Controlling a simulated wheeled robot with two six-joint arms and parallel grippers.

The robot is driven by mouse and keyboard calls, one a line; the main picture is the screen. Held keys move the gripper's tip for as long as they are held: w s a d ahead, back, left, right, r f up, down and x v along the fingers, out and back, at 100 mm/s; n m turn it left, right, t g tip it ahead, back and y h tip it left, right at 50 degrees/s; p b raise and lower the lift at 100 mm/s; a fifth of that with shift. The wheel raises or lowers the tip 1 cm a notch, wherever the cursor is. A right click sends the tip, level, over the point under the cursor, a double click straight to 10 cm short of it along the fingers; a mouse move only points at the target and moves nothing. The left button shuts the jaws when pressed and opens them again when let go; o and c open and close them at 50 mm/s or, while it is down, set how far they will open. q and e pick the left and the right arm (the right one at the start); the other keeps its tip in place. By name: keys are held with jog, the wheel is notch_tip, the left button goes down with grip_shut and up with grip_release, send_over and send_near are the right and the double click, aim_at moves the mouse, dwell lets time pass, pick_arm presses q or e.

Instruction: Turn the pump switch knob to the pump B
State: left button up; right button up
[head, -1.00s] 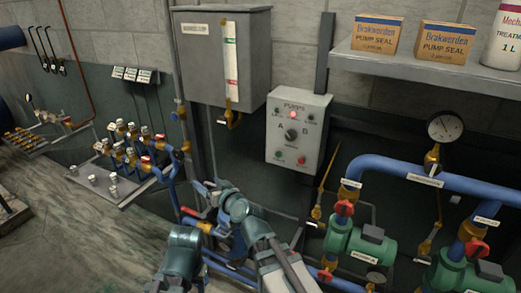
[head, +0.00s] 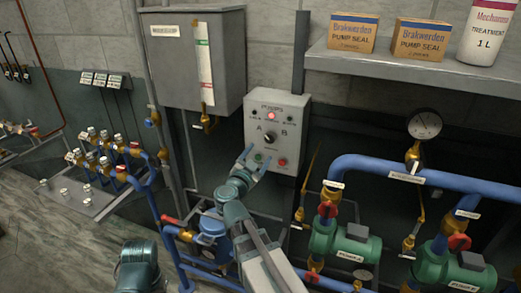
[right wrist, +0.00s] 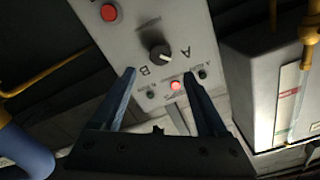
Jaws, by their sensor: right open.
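The grey pump control box (head: 294,120) hangs on the wall in the middle of the head view. Its dark switch knob (head: 268,137) sits on the front between the letters A and B. The knob also shows in the right wrist view (right wrist: 159,52), with a pale mark on it; I cannot tell surely which letter it points at. My right gripper (head: 254,158) is open and empty, just below the knob in the head view. In the right wrist view its fingers (right wrist: 159,78) are spread, with the knob apart from them. My left gripper is not in view.
A grey tank box (head: 190,60) hangs to the left. Blue pipes (head: 440,180) and green pumps (head: 343,241) stand lower right. A shelf (head: 400,65) with boxes is above right.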

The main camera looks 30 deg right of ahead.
aim_at(269, 140)
jog(key=x, duration=0.8)
jog(key=shift+w+d, duration=0.25)
jog(key=shift+w, duration=0.05)
jog(key=shift+w+d, duration=0.15)
jog(key=shift+c, duration=0.3)
grip_shut()
jog(key=m, duration=0.4)
jog(key=shift+m, duration=0.4)
jog(key=m, duration=0.3)
jog(key=shift+m, duration=0.4)
